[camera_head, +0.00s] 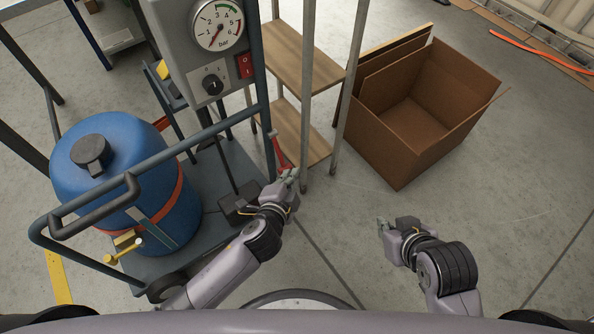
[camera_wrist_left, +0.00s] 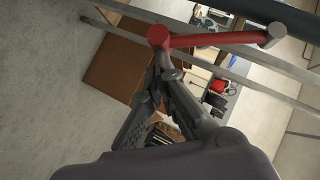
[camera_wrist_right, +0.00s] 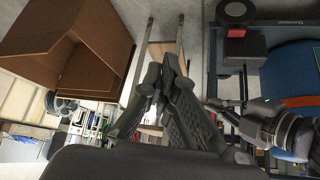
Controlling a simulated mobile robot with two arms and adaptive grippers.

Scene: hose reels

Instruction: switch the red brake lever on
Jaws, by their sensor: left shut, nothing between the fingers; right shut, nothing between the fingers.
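The red brake lever (camera_head: 278,152) hangs beside the blue-grey cart frame in the head view, its grey end at the frame and its red end low by my left gripper (camera_head: 291,175). In the left wrist view the lever (camera_wrist_left: 215,40) crosses the top, its round red end at the left. The shut fingertips of my left gripper (camera_wrist_left: 165,72) are just below that red end; I cannot tell whether they touch it. My right gripper (camera_head: 383,226) is shut and empty over bare floor, well right of the lever. Its fingers (camera_wrist_right: 160,80) also show in the right wrist view.
The cart carries a blue tank (camera_head: 115,165) and a grey panel with a gauge (camera_head: 217,24), a black knob and a red switch (camera_head: 244,66). A wooden shelf with metal posts (camera_head: 310,80) stands close beside the lever. An open cardboard box (camera_head: 395,150) is further right. Floor in front is clear.

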